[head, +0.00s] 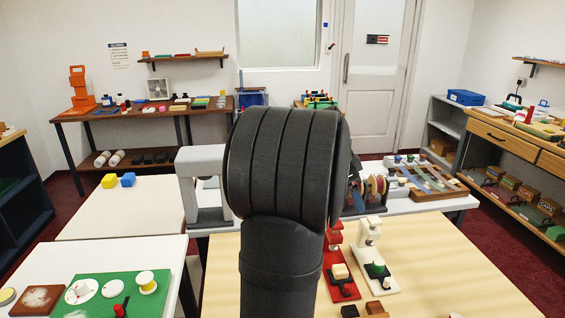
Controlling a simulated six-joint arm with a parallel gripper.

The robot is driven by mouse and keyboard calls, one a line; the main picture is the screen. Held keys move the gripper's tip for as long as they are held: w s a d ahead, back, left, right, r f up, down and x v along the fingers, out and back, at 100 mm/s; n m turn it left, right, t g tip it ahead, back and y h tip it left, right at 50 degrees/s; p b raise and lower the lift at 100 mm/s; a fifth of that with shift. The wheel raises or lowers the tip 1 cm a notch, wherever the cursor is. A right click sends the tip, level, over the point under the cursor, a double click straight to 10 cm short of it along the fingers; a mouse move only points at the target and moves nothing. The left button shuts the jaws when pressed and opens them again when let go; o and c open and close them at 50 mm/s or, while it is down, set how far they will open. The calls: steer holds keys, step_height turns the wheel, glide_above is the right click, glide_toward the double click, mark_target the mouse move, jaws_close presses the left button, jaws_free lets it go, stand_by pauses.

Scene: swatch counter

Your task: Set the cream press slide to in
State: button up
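The cream press (368,229) stands on the pale wood table right of my arm, with its upright at the back and its base reaching toward me. A dark slide (381,275) with a green piece (378,267) on it lies on the base, in front of the upright. The view is too small to tell exactly how far in or out it sits. My dark arm fills the middle of the head view, left of the press. My gripper does not show, so its place and state cannot be seen.
A red press (340,287) with a cream block (341,271) stands close beside the cream press on the left. Dark and brown blocks (375,308) lie in front. A grey stand (200,160) is behind left.

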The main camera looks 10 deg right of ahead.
mark_target(387, 279)
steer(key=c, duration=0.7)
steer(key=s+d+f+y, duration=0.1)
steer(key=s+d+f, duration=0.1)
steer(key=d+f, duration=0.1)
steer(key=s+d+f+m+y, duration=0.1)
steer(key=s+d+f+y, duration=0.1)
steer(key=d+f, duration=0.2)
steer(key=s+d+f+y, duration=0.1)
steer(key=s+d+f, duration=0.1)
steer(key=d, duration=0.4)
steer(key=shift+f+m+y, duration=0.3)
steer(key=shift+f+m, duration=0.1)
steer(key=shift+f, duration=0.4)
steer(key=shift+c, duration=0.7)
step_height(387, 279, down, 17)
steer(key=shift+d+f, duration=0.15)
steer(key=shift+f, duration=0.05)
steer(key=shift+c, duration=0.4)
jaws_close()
